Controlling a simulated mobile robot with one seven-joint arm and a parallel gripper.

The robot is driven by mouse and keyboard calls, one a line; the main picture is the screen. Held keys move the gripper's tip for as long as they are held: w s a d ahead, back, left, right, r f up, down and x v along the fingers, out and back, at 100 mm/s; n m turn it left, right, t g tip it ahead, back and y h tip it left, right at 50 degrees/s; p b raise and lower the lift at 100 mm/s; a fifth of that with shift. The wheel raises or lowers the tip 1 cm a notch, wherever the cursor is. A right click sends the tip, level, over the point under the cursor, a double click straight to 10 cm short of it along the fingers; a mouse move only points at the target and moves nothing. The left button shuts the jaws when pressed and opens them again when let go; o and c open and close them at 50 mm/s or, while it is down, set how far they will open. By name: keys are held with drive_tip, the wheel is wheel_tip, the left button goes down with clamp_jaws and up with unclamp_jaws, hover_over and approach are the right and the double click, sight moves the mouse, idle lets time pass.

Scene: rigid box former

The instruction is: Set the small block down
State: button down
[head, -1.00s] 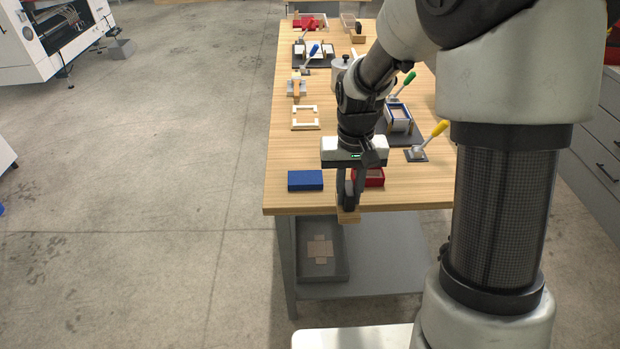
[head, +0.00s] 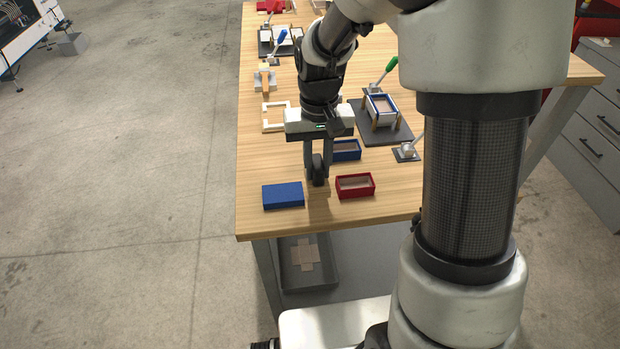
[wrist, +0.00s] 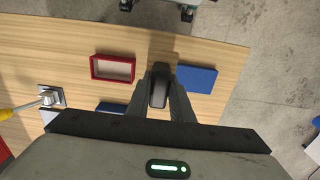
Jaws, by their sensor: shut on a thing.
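My gripper (head: 318,180) points straight down over the front part of the wooden table (head: 262,160). Its fingers are shut on a small dark grey block (wrist: 158,85), which also shows between the fingertips in the head view (head: 318,170). A darker brown patch lies on the wood just below it; I cannot tell whether this is only shadow. I cannot tell whether the block touches the tabletop. A solid-looking blue box (head: 283,195) is to the left of the gripper in the head view, and an open red box (head: 355,186) is to the right. Both are apart from the fingers.
An open blue box (head: 346,150) sits behind the gripper. A wooden frame (head: 275,117) and a dark fixture with a blue-rimmed box (head: 381,106) stand farther back. A lever clamp (head: 406,152) is at right. Bare wood lies around the gripper, and the front edge is near.

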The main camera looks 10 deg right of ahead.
sight(317, 182)
drive_tip(key=shift+f, duration=2.6)
drive_tip(key=shift+f+b, duration=0.1)
drive_tip(key=shift+b, duration=0.2)
drive_tip(key=c, duration=1.6)
unclamp_jaws()
drive_tip(key=shift+o, duration=0.2)
